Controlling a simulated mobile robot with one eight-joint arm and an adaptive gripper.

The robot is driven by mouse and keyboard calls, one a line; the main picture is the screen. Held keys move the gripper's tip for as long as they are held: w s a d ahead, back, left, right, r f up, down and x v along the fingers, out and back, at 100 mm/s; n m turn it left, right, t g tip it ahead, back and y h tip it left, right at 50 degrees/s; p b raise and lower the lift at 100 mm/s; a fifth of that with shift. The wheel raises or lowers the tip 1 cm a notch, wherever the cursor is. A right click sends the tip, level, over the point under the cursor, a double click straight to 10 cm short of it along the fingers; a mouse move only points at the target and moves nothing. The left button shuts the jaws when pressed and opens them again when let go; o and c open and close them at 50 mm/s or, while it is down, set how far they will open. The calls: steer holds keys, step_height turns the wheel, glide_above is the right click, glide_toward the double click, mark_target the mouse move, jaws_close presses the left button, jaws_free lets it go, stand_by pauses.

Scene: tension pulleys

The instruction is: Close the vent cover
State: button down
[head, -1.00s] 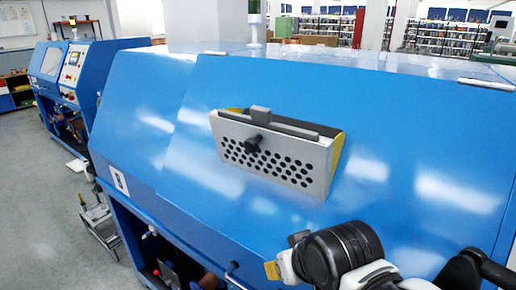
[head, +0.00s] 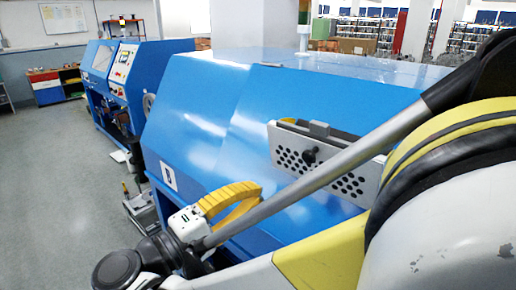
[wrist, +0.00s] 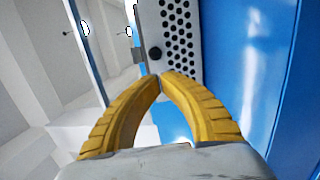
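The vent cover (head: 285,147) is a grey perforated panel on the sloped blue front of the machine. Its top edge leans out from the machine, with a yellow side piece showing behind it. A black knob (head: 310,156) is on its face. My arm hides the cover's lower right part. My gripper (head: 258,188), with yellow ribbed fingers, is left of and below the cover in the head view, apart from it. In the wrist view the fingertips (wrist: 160,76) meet with nothing between them. The perforated cover (wrist: 180,35) and knob (wrist: 155,53) show just beyond them.
The blue machine (head: 215,110) fills the middle, its sloped front clear left of the vent. Another blue machine (head: 110,85) stands behind at left. Open grey floor (head: 60,190) lies at left. A small metal stand (head: 140,210) is by the machine's foot.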

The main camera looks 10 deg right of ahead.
steer(key=a, duration=0.1)
steer(key=b, duration=0.2)
glide_toward(313, 144)
steer(key=f+x, duration=0.1)
steer(key=x, duration=0.3)
steer(key=shift+d+r+h, duration=0.2)
steer(key=shift+h, duration=0.1)
steer(key=shift+w+r+p, duration=0.1)
steer(key=shift+r+p, duration=0.05)
steer(key=shift+p, duration=0.15)
steer(key=shift+w+d+r+p, duration=0.1)
steer(key=shift+d+r+p, duration=0.1)
steer(key=shift+p, duration=0.2)
